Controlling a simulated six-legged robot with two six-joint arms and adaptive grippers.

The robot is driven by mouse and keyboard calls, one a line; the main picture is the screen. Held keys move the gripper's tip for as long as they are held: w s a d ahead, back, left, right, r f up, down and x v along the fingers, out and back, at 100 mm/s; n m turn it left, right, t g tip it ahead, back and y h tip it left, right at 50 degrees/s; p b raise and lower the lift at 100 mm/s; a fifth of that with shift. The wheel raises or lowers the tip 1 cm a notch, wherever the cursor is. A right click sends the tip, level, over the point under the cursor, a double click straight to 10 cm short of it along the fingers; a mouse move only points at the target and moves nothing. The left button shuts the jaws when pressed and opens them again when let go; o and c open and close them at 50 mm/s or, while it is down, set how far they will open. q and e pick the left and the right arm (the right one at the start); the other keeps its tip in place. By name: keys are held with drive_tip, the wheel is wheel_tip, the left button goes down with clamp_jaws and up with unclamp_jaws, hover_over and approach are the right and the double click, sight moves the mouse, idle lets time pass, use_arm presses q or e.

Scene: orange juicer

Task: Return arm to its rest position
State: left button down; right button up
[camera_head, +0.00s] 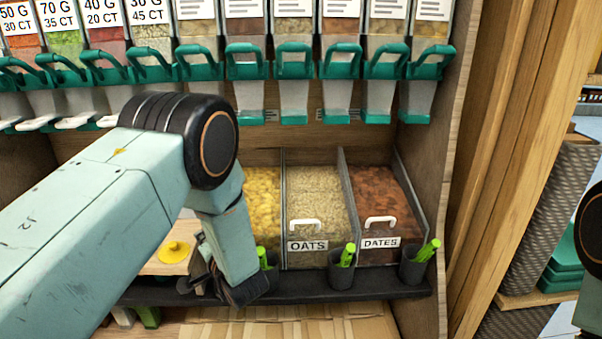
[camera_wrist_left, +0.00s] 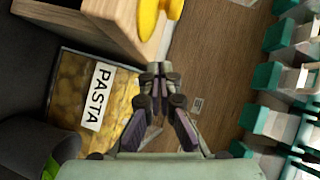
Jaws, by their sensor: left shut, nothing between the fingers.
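My left arm comes in from the left in the head view, with its gripper (camera_head: 226,290) low in front of the shelf, beside the yellow juicer part (camera_head: 174,251). In the left wrist view the left gripper (camera_wrist_left: 160,72) has its fingertips together with nothing between them. The yellow part (camera_wrist_left: 147,18) sits on a wooden block (camera_wrist_left: 105,22) at the top of that view, close to the fingertips and apart from them. A dark piece of my right arm (camera_head: 590,230) shows at the right edge of the head view; its gripper is out of frame.
Bins of oats (camera_head: 315,200) and dates (camera_head: 383,200) stand on the shelf, with a pasta bin (camera_wrist_left: 70,85) near the left gripper. Dark cups with green tools (camera_head: 342,270) line the front ledge (camera_head: 385,294). Dispensers with teal handles (camera_head: 293,62) hang above.

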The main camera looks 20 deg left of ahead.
use_arm(q)
drive_tip(key=s+d+f+n+g+h, duration=0.1)
drive_tip(key=s+d+f+n+h, duration=0.1)
drive_tip(key=s+d+f+h, duration=0.35)
drive_tip(key=s+d+f+n+g+h, duration=0.1)
drive_tip(key=s+d+f+n+h, duration=0.15)
drive_tip(key=s+f, duration=0.5)
drive_tip(key=s+d+f+g+h, duration=0.2)
drive_tip(key=s+d+g, duration=0.1)
drive_tip(key=s, duration=1)
drive_tip(key=s+d+f+g+h, duration=0.1)
drive_tip(key=s+d+g, duration=0.3)
drive_tip(key=s, duration=0.8)
drive_tip(key=shift+s+d+f+n+g+h, duration=0.15)
drive_tip(key=shift+s+f+n+g+h, duration=0.2)
drive_tip(key=shift+h, duration=0.35)
drive_tip(key=shift+s, duration=0.2)
